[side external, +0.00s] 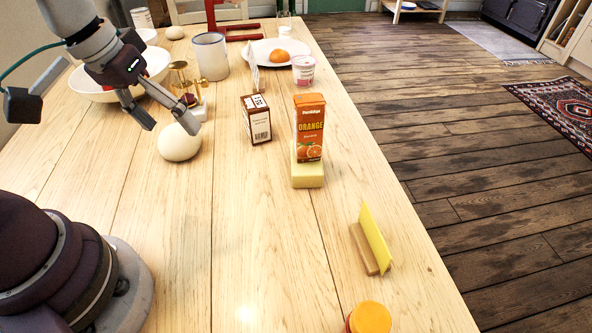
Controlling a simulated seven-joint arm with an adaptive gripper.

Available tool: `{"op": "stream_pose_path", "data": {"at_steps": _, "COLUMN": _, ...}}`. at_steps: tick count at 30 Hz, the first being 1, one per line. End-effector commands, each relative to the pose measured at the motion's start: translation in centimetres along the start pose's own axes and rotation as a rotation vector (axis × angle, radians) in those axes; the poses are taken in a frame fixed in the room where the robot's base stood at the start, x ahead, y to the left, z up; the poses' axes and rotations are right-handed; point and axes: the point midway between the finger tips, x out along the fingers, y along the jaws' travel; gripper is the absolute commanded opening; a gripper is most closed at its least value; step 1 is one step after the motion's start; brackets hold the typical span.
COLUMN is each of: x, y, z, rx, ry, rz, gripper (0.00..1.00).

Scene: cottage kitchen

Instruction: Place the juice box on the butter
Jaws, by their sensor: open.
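The juice box (309,128) is orange and brown with the word "ORANGE" and a picture of fruit. It stands upright on the butter (308,180), a pale yellow block lying on the wooden table. The back part of the butter is hidden behind the juice box. My gripper (170,116) is open and empty to the left of the juice box and apart from it. Its fingers are above the table, close to a white round object (180,143).
A small brown-and-white carton (256,119) stands between my gripper and the juice box. Behind are a white mug (210,57), a plate (262,47) with an orange, and a pink-white cup (303,71). A yellow card stand (373,240) and an orange-lidded jar (370,318) are nearer. The table's front middle is clear.

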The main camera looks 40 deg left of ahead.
Motion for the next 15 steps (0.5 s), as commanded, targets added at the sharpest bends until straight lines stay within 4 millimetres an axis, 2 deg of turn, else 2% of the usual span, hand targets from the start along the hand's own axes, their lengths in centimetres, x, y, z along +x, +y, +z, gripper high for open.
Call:
{"op": "stream_pose_path", "data": {"at_steps": 1, "x": -1.7, "y": -0.1, "z": 0.3, "rx": 0.086, "ry": 0.067, "rz": -0.029, "gripper": 0.71}}
{"op": "stream_pose_path", "data": {"at_steps": 3, "x": -3.3, "y": -0.6, "z": 0.8, "rx": 0.174, "ry": 0.127, "rz": -0.059, "gripper": 0.71}}
{"op": "stream_pose_path", "data": {"at_steps": 6, "x": -4.6, "y": -1.0, "z": 1.4, "rx": 0.248, "ry": 0.180, "rz": -0.075, "gripper": 0.71}}
{"op": "stream_pose_path", "data": {"at_steps": 15, "x": -5.2, "y": -1.3, "z": 1.7, "rx": 0.280, "ry": 0.200, "rz": -0.082, "gripper": 0.71}}
